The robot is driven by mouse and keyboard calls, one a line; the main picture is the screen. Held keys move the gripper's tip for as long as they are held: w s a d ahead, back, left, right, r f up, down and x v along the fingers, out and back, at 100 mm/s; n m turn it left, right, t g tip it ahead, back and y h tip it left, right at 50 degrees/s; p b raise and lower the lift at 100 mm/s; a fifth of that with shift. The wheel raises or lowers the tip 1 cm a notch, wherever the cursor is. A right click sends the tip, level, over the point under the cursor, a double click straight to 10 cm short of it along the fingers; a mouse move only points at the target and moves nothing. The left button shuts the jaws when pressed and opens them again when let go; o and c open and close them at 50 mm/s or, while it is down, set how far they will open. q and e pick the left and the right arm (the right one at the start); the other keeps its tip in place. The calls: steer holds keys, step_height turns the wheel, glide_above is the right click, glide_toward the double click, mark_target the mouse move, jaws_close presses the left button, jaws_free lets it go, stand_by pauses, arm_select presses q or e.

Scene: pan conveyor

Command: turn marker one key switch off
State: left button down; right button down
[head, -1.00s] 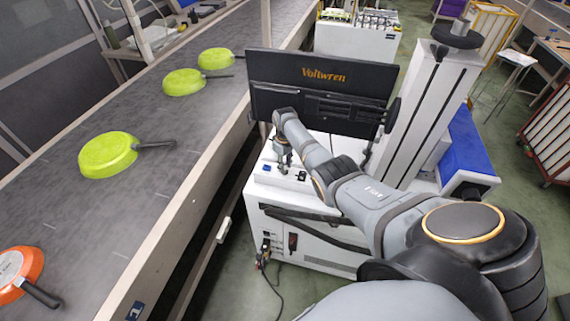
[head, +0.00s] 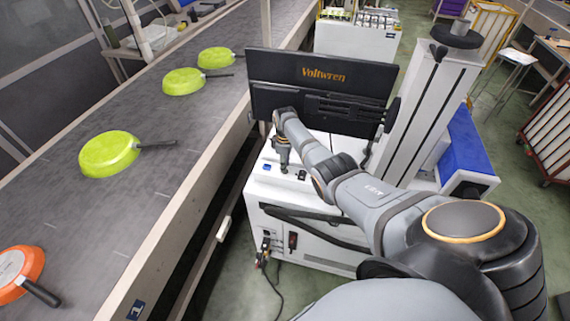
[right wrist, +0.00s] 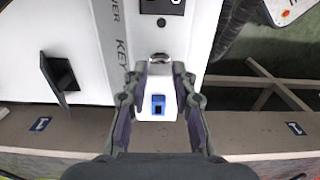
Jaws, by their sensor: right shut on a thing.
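My right gripper (head: 283,168) reaches down to the top of the white cabinet (head: 330,232) below the monitor. In the right wrist view, the right gripper (right wrist: 160,68) is shut on the key switch (right wrist: 160,58), whose metallic top shows between the fingertips. Most of the key switch is hidden, and I cannot read its position. Printed letters "KEY" run along the panel to its left. A blue switch (right wrist: 158,104) sits on the panel nearer the wrist. My left gripper is not in view.
The monitor (head: 320,75) stands close behind the right gripper. A conveyor (head: 170,130) on the left carries several green pans (head: 109,153) and an orange pan (head: 18,270). A small dark control (head: 301,175) sits right of the gripper.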

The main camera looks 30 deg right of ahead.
steer(key=c, duration=1.1)
jaws_free()
step_height(320, 180, up, 12)
